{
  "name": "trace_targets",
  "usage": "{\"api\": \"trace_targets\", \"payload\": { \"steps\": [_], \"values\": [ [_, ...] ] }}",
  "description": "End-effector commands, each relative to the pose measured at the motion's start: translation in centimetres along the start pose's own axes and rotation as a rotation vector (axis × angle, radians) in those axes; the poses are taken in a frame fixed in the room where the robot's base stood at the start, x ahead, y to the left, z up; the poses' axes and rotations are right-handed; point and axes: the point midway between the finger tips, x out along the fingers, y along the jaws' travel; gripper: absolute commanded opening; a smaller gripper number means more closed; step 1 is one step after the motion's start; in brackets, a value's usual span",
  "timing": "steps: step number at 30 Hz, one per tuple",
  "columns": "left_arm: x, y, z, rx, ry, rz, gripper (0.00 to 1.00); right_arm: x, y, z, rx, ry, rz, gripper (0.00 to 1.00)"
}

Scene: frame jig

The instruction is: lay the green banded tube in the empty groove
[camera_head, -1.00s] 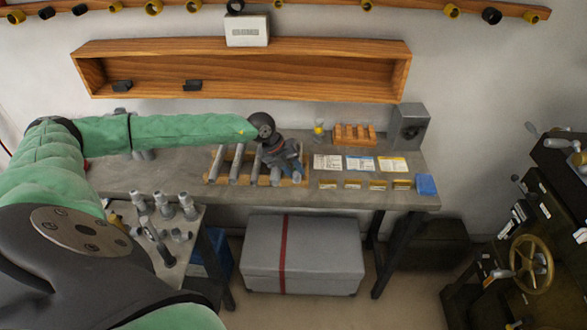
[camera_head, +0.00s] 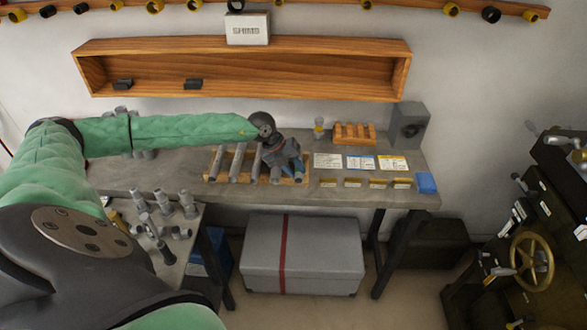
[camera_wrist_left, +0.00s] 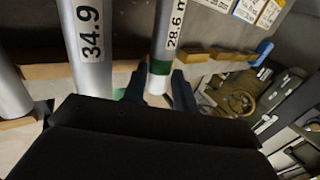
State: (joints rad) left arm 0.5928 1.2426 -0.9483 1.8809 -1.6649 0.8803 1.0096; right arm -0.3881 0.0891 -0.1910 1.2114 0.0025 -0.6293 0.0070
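The wooden jig (camera_head: 210,179) on the bench holds grey tubes lying side by side. My left gripper (camera_head: 283,163) is low over its right end and hides part of it. In the left wrist view, the green banded tube (camera_wrist_left: 168,35), labelled 28.6, runs between the two dark fingertips of my left gripper (camera_wrist_left: 159,84). Its green band (camera_wrist_left: 160,68) is near its lower end. I cannot tell whether the fingers touch it or whether it rests in a groove. A wider tube (camera_wrist_left: 88,45), labelled 34.9, lies to its left. My right gripper is out of view.
Label cards (camera_head: 360,162) and small yellow blocks (camera_head: 353,183) lie right of the jig. A wooden rack (camera_head: 354,134) and a grey box (camera_head: 409,130) stand behind. A long wooden shelf (camera_head: 240,47) is above. Upright grey parts (camera_head: 165,203) stand on the side table.

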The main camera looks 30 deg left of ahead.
Motion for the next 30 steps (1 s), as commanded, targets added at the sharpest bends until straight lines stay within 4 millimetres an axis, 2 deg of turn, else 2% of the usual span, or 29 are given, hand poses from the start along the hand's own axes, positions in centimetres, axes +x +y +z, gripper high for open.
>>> {"api": "trace_targets", "payload": {
  "steps": [1,8,13,30],
  "values": [
    [1.4,1.2,-0.8,-0.007,0.019,0.016,0.46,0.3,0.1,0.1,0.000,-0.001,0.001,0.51],
    [1.2,1.1,-0.8,-0.007,0.020,0.017,0.46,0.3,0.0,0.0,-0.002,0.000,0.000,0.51],
    [0.2,0.6,-0.8,-0.007,0.020,0.018,0.50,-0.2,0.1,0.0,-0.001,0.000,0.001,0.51],
    [-4.4,-2.3,-0.4,-0.004,0.011,0.010,0.50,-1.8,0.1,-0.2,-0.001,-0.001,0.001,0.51]
  ]
}}
